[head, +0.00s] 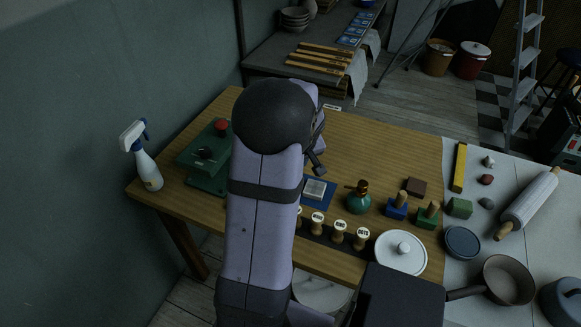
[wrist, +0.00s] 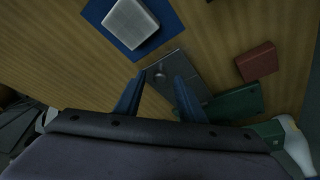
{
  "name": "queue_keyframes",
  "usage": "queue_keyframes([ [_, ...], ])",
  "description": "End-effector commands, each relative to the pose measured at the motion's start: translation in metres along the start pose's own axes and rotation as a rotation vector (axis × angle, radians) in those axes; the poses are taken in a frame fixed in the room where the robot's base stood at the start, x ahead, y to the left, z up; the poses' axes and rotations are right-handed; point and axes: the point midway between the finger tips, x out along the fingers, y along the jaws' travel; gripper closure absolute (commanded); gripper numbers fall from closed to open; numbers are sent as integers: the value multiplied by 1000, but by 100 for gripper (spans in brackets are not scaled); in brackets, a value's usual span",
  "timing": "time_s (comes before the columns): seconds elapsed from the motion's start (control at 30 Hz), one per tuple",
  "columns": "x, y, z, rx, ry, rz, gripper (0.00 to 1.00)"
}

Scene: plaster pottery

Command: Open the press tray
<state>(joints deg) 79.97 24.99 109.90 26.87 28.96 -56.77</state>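The green press (head: 205,165) with a red knob stands at the left of the wooden table, partly behind my arm in the head view. In the wrist view its green body (wrist: 236,104) lies right of my fingers. A flat grey metal tray (wrist: 183,70) with a small round knob (wrist: 160,74) shows beside it. My gripper (wrist: 158,80) is open, with a finger on either side of the knob in the picture. I see nothing between the fingers that is clearly gripped, and contact cannot be told. My arm hides the tray in the head view.
A blue mat (wrist: 109,37) with a pale block (wrist: 130,22) lies just beyond the tray. A reddish block (wrist: 256,61) is to the right. A spray bottle (head: 146,165) stands at the table's left edge.

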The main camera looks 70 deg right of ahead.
Motion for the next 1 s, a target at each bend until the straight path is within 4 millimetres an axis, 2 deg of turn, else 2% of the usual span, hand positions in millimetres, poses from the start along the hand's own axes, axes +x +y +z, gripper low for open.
queue_keyframes([
  [0.27, -8, 0, 0, 0, 2, 0, 64],
  [0.7, -62, 0, 0, 0, 2, 1, 64],
  [1.0, -74, 0, 0, 0, 0, 0, 64],
])
